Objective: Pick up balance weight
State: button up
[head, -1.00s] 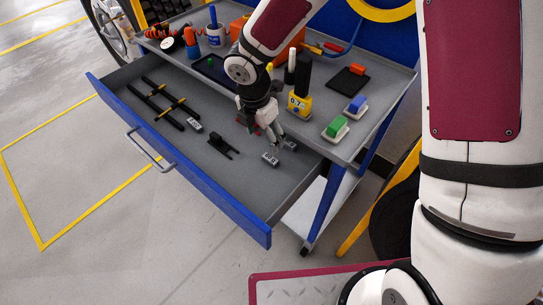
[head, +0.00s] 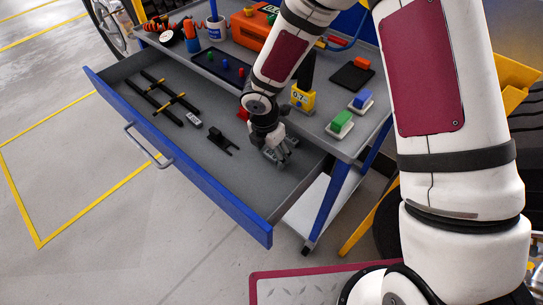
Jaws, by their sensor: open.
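The open blue drawer (head: 228,180) of the tool cart holds small grey pieces that look like balance weights. One grey weight (head: 194,120) lies in plain view on the drawer floor, left of my gripper. My gripper (head: 281,158) is open and points down into the right part of the drawer, low over its floor. The weights in that right part are largely hidden by the fingers, and I cannot tell whether the fingers touch one.
A black bracket-like part (head: 222,142) and black bars with yellow clips (head: 164,102) lie in the drawer. The drawer's front floor is clear.

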jog(key=c, duration=1.2)
jog(key=shift+c, duration=0.2)
